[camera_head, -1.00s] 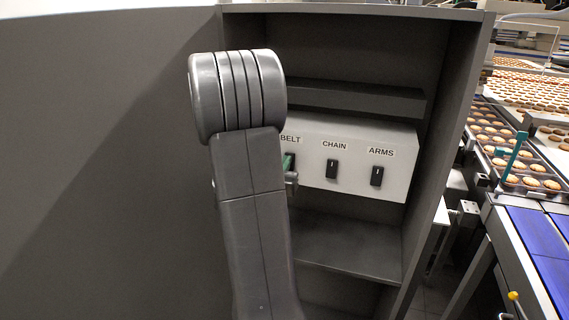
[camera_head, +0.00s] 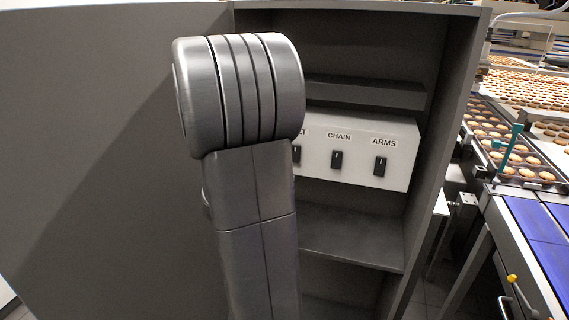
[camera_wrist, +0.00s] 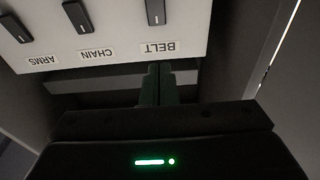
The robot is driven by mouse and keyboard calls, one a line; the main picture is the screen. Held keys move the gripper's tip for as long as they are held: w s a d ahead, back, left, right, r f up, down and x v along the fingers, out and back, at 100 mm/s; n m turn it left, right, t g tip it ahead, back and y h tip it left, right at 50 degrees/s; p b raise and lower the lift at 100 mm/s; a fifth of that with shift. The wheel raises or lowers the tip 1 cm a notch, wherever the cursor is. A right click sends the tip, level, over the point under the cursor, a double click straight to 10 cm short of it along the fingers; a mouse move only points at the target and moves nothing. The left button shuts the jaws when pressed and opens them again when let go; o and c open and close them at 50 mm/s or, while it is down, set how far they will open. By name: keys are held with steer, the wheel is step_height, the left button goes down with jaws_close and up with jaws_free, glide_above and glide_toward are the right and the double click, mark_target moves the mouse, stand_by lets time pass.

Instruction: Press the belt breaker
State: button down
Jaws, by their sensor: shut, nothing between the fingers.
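The belt breaker (camera_head: 296,154) is a black rocker switch under the BELT label on a white panel (camera_head: 354,176). In the head view my arm covers part of its label. My gripper (camera_wrist: 158,68) is shut and empty. Its dark green fingertips show just beyond the BELT label, on the side away from the switch, apart from the switch in the picture. I cannot tell their distance from the panel. My arm hides the gripper in the head view.
The chain breaker (camera_head: 336,160) and arms breaker (camera_head: 380,166) sit right of the belt breaker. The panel is inside a grey cabinet (camera_head: 457,100) with side walls and a shelf (camera_head: 350,238). Trays of biscuits (camera_head: 520,172) and a blue conveyor (camera_head: 535,225) stand at the right.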

steer(key=shift+s+a+r, duration=0.2)
steer(key=shift+s+a, duration=0.05)
steer(key=shift+s, duration=0.6)
steer(key=shift+s+a+r, duration=0.15)
steer(key=shift+s+a, duration=0.1)
steer(key=shift+s, duration=0.55)
